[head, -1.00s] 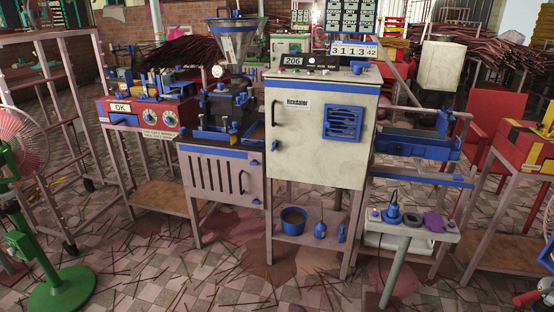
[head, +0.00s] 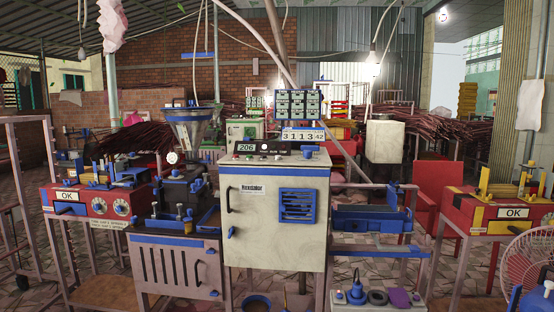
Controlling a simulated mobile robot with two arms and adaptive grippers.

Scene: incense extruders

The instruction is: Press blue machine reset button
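The machine with blue trim is a cream cabinet (head: 262,215) in the middle of the head view. It has a door handle on the left, a blue vent (head: 297,205) and a name label. Its sloped top panel carries a "206" display (head: 245,147) and a row of small dark, red and light controls (head: 265,148). A blue knob (head: 307,152) stands at the panel's right end. The controls are too small to tell which one is the reset button. Neither of my grippers shows in the head view.
A counter sign (head: 303,135) reads 3113 42 behind the panel. A hopper extruder (head: 190,125) and red OK machine (head: 88,203) stand left. A side table (head: 375,307) stands low in front at right. A yellow-red OK machine (head: 500,212) and fan (head: 530,260) are farther right.

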